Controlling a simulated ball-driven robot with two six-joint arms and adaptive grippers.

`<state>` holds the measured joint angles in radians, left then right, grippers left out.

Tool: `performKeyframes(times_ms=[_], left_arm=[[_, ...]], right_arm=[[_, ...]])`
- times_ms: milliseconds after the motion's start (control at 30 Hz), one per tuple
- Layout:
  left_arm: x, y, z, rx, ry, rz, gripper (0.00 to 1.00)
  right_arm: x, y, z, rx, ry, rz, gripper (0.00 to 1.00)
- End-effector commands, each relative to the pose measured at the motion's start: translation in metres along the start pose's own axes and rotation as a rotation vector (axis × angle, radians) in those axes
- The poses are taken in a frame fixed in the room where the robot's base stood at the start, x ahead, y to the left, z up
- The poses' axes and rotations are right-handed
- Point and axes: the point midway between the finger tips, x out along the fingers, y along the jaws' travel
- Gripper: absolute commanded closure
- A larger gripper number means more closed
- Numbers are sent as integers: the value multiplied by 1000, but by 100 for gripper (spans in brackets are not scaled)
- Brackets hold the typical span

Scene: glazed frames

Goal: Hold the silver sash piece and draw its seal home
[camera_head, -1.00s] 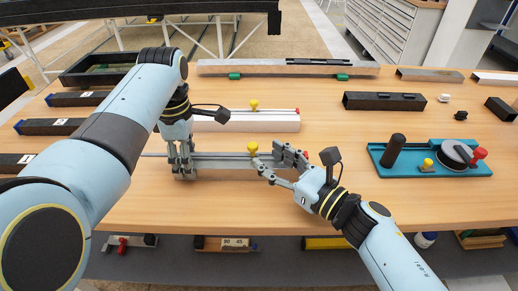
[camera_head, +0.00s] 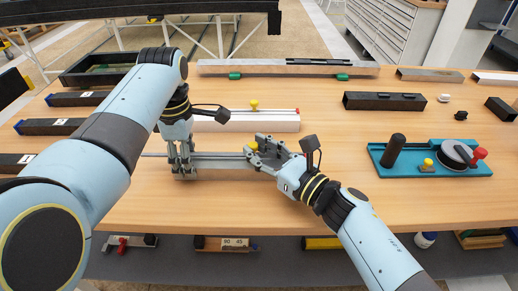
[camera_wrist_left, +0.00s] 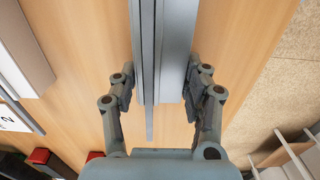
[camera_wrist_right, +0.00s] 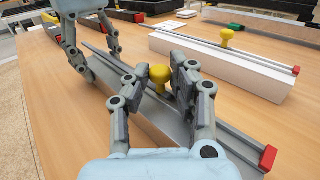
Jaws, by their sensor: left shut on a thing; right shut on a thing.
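The silver sash piece (camera_head: 225,163) lies level on the bench in front of me. My left gripper (camera_head: 183,168) is shut across its left end; the left wrist view shows the sash piece (camera_wrist_left: 172,60) between the fingers. The seal (camera_wrist_right: 228,133) is a thin grey strip along the top, with a red end (camera_wrist_right: 268,158). Its thin tail (camera_head: 153,155) sticks out past the left end. A yellow knob (camera_wrist_right: 160,75) stands on the strip. My right gripper (camera_head: 258,149) is shut on this knob (camera_head: 252,146), and its fingers partly hide it. The red end is hidden in the head view.
A white sash piece (camera_head: 270,123) with its own yellow knob (camera_head: 254,105) lies just behind. A teal fixture (camera_head: 460,170) stands at right. Dark numbered profiles (camera_head: 62,126) lie at left. A long silver profile (camera_head: 220,67) lies at the back. The bench's front right is clear.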

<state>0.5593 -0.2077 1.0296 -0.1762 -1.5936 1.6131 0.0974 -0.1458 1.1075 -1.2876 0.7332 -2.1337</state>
Motion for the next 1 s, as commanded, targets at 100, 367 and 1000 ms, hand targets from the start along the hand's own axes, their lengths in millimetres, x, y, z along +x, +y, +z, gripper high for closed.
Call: performKeyframes(times_ms=[100,367,1000], left_arm=[[0,0,0,0,0,1,100],[0,0,0,0,0,1,100],[0,0,-1,-1,3,0,100]], right_arm=[[0,0,0,0,0,-1,100],[-6,-6,-1,-2,2,-1,100],[-25,-25,0,0,1,-1,56]])
